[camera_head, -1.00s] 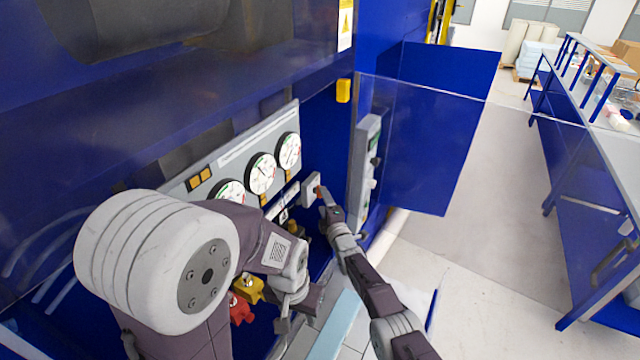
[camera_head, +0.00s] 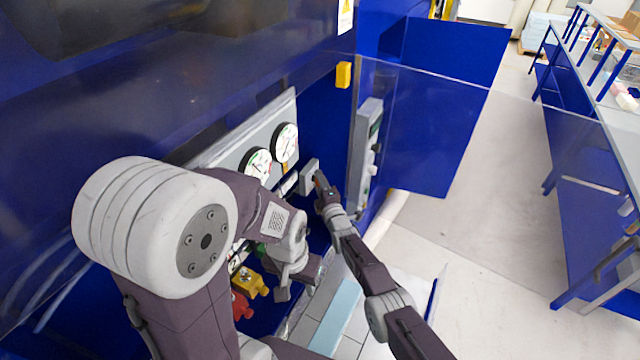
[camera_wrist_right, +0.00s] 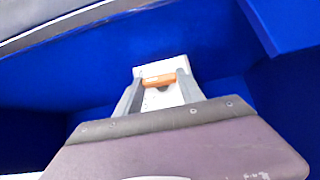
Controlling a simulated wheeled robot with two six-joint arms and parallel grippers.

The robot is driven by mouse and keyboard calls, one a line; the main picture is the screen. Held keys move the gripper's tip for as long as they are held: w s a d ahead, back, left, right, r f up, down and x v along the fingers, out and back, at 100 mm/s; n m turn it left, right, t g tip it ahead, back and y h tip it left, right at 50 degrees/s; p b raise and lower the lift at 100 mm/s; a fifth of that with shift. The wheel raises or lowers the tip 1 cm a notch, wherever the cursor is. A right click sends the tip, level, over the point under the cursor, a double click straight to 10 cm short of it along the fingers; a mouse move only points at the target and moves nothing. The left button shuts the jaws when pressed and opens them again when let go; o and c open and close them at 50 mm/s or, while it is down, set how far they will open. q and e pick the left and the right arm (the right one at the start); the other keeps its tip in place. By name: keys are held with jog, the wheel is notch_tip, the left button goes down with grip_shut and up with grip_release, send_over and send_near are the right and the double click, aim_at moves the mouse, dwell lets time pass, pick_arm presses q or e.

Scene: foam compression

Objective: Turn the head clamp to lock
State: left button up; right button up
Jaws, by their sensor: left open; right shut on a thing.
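The head clamp has a pale block (camera_head: 309,177) on the blue machine wall, right of the gauges. Its orange handle (camera_wrist_right: 158,80) lies nearly level across the right wrist view, in front of the pale block. My right gripper (camera_head: 322,187) reaches up to the clamp and is shut on the handle, with one finger at each end of it in the wrist view. My left gripper (camera_head: 295,287) is open, low in front of the panel and apart from the clamp. My left arm hides part of the panel.
Round gauges (camera_head: 257,165) sit on the grey panel. A yellow fitting (camera_head: 251,284) and a red fitting (camera_head: 241,306) are below, close to my left gripper. A grey control box (camera_head: 364,150) stands right of the clamp. A blue bench (camera_head: 590,190) stands far right, with open floor between.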

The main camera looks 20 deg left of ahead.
jog(key=n+t+y+b, duration=0.2)
jog(key=n+b, duration=0.1)
jog(key=b, duration=0.5)
jog(key=shift+w+f, duration=0.1)
jog(key=shift+f, duration=0.05)
jog(key=o, duration=1.4)
jog(key=shift+c, duration=0.2)
